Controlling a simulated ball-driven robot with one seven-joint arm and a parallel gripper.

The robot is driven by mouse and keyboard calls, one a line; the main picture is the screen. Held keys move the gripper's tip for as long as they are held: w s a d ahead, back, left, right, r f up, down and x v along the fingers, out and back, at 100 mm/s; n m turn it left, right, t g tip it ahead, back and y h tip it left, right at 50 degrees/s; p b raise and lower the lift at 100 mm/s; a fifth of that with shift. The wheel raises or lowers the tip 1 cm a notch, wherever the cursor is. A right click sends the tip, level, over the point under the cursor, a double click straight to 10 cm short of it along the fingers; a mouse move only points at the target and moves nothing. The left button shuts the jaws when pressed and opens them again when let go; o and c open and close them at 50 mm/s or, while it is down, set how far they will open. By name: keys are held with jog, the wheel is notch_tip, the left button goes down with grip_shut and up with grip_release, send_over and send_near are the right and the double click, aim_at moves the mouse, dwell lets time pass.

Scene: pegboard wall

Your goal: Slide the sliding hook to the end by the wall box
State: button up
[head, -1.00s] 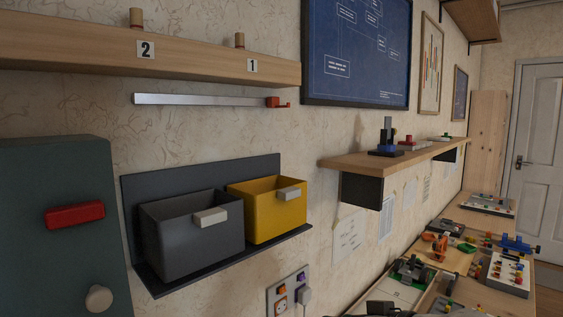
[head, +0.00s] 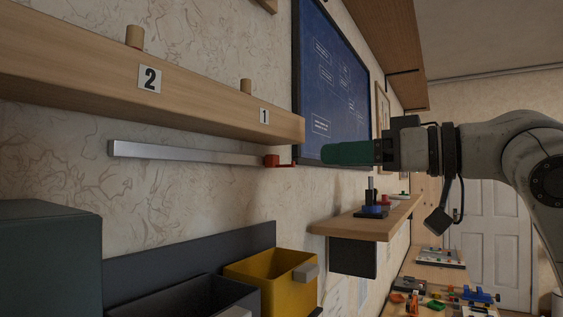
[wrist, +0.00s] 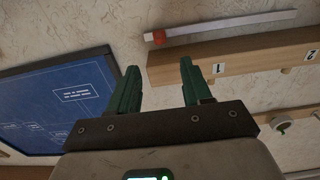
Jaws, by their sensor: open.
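The red sliding hook (head: 279,161) sits at the right end of a silver rail (head: 190,152) on the wall, below a wooden beam. The wall box (head: 48,256) is dark green and stands at the lower left, near the rail's left end. My gripper (head: 325,154) has green fingers and is right of the hook, apart from it, pointing left. In the wrist view, which is upside down, my gripper (wrist: 159,70) is open and empty. The hook (wrist: 156,38) and the rail (wrist: 230,25) show beyond its fingertips.
The wooden beam (head: 200,95) with pegs and labels 1 and 2 runs just above the rail. A blue framed board (head: 332,70) hangs right of it. A yellow bin (head: 265,285), a dark bin and a shelf (head: 375,222) are below.

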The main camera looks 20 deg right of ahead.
aim_at(277, 158)
jog(key=p+x, duration=0.1)
jog(key=x, duration=0.9)
jog(key=shift+w+a+p, duration=0.2)
jog(key=shift+w+p, duration=0.05)
jog(key=shift+p, duration=0.15)
jog(key=shift+c, duration=0.4)
grip_shut()
